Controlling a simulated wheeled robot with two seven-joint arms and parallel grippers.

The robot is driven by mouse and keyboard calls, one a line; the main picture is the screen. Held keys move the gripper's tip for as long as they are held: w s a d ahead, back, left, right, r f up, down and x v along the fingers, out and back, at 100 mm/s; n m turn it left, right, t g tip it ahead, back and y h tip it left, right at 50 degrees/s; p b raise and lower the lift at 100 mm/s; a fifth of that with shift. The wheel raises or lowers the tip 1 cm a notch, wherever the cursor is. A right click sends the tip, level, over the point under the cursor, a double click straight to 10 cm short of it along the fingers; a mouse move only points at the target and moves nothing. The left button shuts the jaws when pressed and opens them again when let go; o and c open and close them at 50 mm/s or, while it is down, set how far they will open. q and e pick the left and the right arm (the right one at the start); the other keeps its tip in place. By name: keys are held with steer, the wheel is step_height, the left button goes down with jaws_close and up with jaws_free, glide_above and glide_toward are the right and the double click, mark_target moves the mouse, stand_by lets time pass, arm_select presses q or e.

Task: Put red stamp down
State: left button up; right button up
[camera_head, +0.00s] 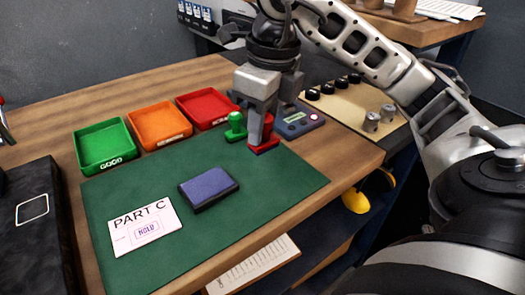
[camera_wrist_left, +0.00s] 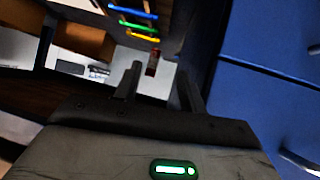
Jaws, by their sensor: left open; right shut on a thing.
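The red stamp (camera_head: 266,146) stands upright at the back right edge of the green mat (camera_head: 262,188). My right gripper (camera_head: 262,125) is shut on its handle from above, and its fingers hide much of the stamp. The stamp's base looks at or very near the mat; I cannot tell if it touches. A green stamp (camera_head: 236,128) stands just left of it. My left gripper (camera_wrist_left: 160,85) shows only in the left wrist view, open with nothing between its fingers, away from the mat.
A blue ink pad (camera_head: 208,189) and a PART C card (camera_head: 144,226) marked HOLD lie on the mat. Green (camera_head: 104,146), orange (camera_head: 160,125) and red (camera_head: 207,108) trays stand behind. A grey-blue device (camera_head: 298,122) is right of the stamp. The mat's right front is clear.

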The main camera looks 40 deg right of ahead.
steer(key=f, duration=0.1)
steer(key=w+d+f, duration=0.1)
steer(key=f, duration=0.1)
steer(key=shift+w+d+f+b, duration=0.15)
steer(key=shift+w+d+b, duration=0.15)
steer(key=shift+b, duration=0.1)
steer(key=shift+w+d+f, duration=0.15)
steer(key=shift+w+d, duration=0.05)
steer(key=shift+w, duration=0.05)
steer(key=shift+w+d+f, duration=0.1)
steer(key=shift+f, duration=0.1)
steer(key=f, duration=0.3)
steer(key=shift+w+d+f, duration=0.15)
steer(key=shift+w+d, duration=0.05)
steer(key=shift+d, duration=0.1)
steer(key=shift+f, duration=0.2)
arm_select(q)
steer(key=shift+w+d+f, duration=0.1)
steer(key=shift+w+d, duration=0.1)
steer(key=shift+w, duration=0.05)
arm_select(e)
steer(key=shift+f+b, duration=0.15)
steer(key=shift+b, duration=0.25)
arm_select(q)
steer(key=shift+f, duration=0.15)
arm_select(e)
steer(key=o, duration=0.8)
